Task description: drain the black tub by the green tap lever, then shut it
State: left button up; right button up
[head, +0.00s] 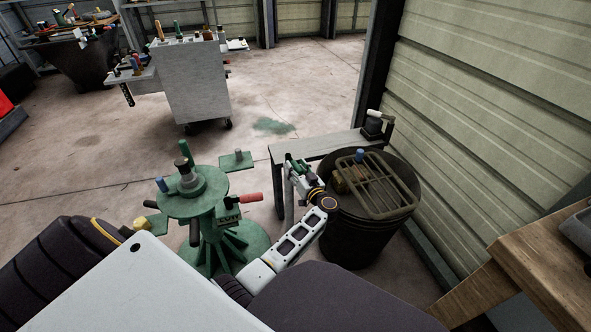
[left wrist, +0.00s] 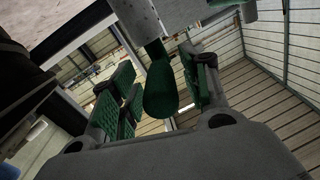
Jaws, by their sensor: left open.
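The black tub (head: 352,238) stands on the floor right of centre in the head view, with a metal grate (head: 385,190) across its top. My left gripper (head: 297,168) is at the tub's left side, by the grey bench. In the left wrist view, the green tap lever (left wrist: 161,90) hangs down between the two green-padded fingers of my left gripper (left wrist: 160,88). The fingers are open, with gaps beside the lever. In the head view the lever cannot be told apart from the gripper. The tap's outlet is hidden. My right gripper is out of view.
A grey bench (head: 318,144) stands close behind the tub. A green stand (head: 198,206) is left of my left forearm. A wooden table (head: 545,262) is at the right, near a corrugated wall (head: 490,120). A grey tool cart (head: 193,82) stands farther back, with open floor around it.

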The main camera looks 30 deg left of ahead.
pick_arm(q)
jog(key=shift+c, duration=0.4)
grip_shut()
